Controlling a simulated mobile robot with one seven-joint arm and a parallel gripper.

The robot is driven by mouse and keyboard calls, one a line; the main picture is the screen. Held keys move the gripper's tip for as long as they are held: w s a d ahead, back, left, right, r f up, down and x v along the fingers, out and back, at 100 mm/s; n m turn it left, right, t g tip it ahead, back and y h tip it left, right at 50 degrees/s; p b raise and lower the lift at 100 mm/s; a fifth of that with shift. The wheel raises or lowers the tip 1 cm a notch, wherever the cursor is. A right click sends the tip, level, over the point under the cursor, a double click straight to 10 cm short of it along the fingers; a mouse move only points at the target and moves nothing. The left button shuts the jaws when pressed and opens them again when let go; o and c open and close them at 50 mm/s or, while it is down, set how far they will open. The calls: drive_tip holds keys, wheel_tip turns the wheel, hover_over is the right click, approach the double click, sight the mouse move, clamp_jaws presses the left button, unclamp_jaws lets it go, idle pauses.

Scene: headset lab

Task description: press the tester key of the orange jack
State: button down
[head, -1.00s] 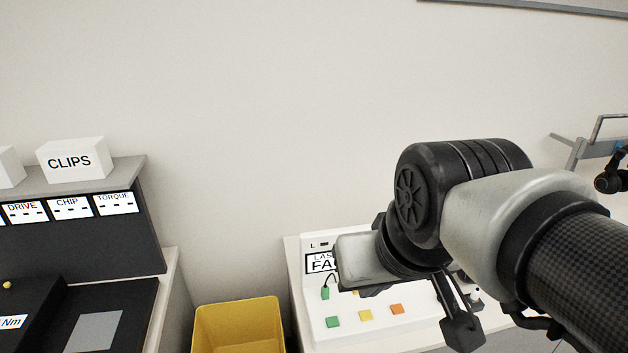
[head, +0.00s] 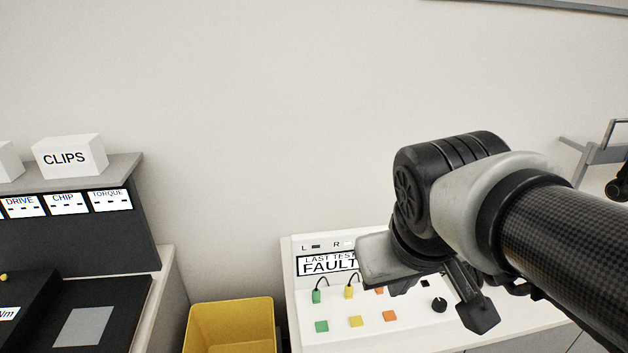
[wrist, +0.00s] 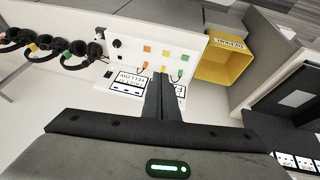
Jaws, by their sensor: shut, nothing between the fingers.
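The white tester (head: 300,335) has green, yellow and orange square keys in a row. The orange key (head: 390,316) is at the right of the row and uncovered; it also shows in the wrist view (wrist: 146,50). The orange jack (head: 380,290) is above it, partly hidden by my gripper. Cables are in the green jack (head: 316,296) and yellow jack (head: 349,292). The display (head: 326,264) reads "LAST TEST FAULT", its right end covered. My gripper (wrist: 158,76) is shut and empty, apart from the orange key, its tips over the jack side of the panel.
A yellow bin (head: 232,308) stands left of the tester. A black knob (head: 439,305) is right of the keys. Several headsets (wrist: 45,45) are at the left in the wrist view. A dark workstation with a CLIPS box (head: 68,157) is at the far left.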

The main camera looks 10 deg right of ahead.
drive_tip(key=w+d+f+n+g+h+b, duration=0.1)
drive_tip(key=w+d+f+n+g+h, duration=0.15)
drive_tip(key=w+d+f, duration=0.35)
drive_tip(key=n+t+h+b, duration=0.3)
drive_tip(key=n, duration=1.1)
hover_over(387, 318)
wheel_tip(387, 318, down, 20)
drive_tip(key=shift+m, duration=0.25)
drive_tip(key=shift+f, duration=0.2)
wheel_tip(387, 318, down, 8)
drive_tip(key=b, duration=0.6)
drive_tip(key=shift+b, duration=0.3)
drive_tip(key=shift+f+b, duration=0.25)
drive_tip(key=shift+b, duration=0.1)
